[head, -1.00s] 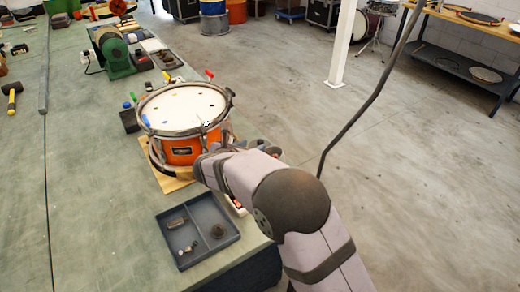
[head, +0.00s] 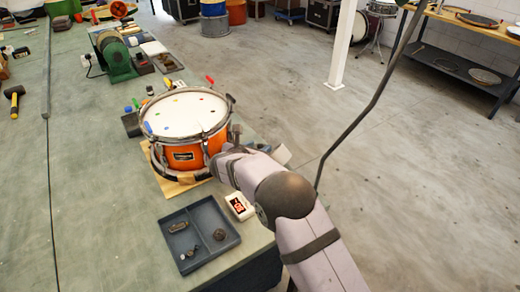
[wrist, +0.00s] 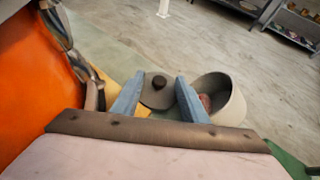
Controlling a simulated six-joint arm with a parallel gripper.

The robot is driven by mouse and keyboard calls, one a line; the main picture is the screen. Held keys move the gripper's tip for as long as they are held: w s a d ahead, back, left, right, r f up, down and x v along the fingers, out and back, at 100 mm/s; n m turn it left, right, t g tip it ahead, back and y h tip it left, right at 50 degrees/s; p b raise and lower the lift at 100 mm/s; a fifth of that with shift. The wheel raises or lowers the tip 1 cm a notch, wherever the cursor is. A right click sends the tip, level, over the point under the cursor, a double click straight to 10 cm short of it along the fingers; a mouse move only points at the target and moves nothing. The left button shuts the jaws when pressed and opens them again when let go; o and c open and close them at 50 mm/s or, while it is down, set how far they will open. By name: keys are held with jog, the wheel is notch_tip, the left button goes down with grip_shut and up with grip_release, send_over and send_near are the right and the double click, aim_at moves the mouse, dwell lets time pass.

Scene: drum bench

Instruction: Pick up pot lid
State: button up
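The pot lid (wrist: 150,99) is a grey disc with a dark round knob (wrist: 158,82). It shows in the wrist view beyond and between my fingers. My gripper (wrist: 159,76) is open, with its two blue-grey fingers on either side of the knob in the picture. I cannot tell whether they touch the lid. A pale grey pot (wrist: 234,106), open and with something reddish inside, is just right of the lid. In the head view my arm hides the lid, and my gripper is at the bench edge, right of the drum.
The orange drum (head: 183,155) stands close to my gripper on a wooden board (head: 172,187); its orange side (wrist: 35,75) fills the left of the wrist view. A small red-digit display (head: 239,206) and a grey divided tray (head: 172,240) are nearer. Open floor lies to the right.

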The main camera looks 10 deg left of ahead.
jog(key=shift+w+f, duration=0.1)
jog(key=shift+w, duration=0.05)
grip_shut()
jog(key=shift+r, duration=0.25)
